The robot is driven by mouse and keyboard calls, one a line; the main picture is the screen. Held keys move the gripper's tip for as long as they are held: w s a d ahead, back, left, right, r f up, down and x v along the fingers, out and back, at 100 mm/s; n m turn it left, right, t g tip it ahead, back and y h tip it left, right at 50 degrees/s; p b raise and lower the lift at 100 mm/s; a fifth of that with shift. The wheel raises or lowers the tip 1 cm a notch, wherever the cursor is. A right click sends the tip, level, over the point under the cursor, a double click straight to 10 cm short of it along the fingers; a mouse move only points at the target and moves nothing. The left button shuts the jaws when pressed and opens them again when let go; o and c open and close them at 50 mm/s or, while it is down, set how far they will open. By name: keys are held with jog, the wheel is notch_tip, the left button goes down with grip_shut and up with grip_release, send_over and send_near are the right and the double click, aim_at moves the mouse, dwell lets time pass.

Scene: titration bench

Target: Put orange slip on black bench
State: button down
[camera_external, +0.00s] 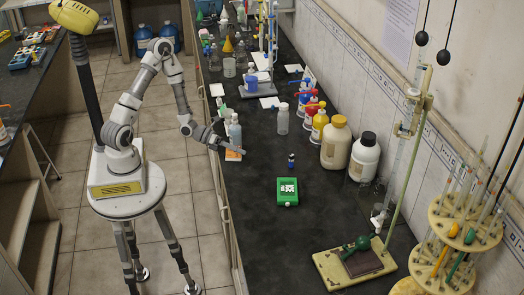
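The black bench (250,215) runs from the front to the back of the view. My arm reaches over its left edge, and my gripper (240,150) is low over the bench, beside a grey-blue bottle (235,131). A small orange patch, which looks like the orange slip (233,156), shows just under my gripper near the bench's left edge. I cannot tell whether it touches the bench, the bottle or my gripper. The fingers are too small to show whether they are open or shut.
A green box (287,192) lies mid-bench with a small blue vial (291,160) behind it. A clear bottle (282,119), a cream jar (336,142) and a white jar (363,157) stand to the right. A burette stand (335,272) is at front right. The bench front left is clear.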

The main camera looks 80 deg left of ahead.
notch_tip(320, 180, up, 11)
jog(key=n+t+y+b, duration=0.1)
jog(key=n+y, duration=0.2)
jog(key=y, duration=0.1)
send_over(255, 115)
notch_tip(255, 115, down, 10)
jog(key=shift+h, duration=0.3)
jog(key=shift+a+f+b, duration=0.1)
jog(key=shift+f+b, duration=2.45)
jog(key=shift+f, duration=1.2)
jog(key=shift+f, duration=0.45)
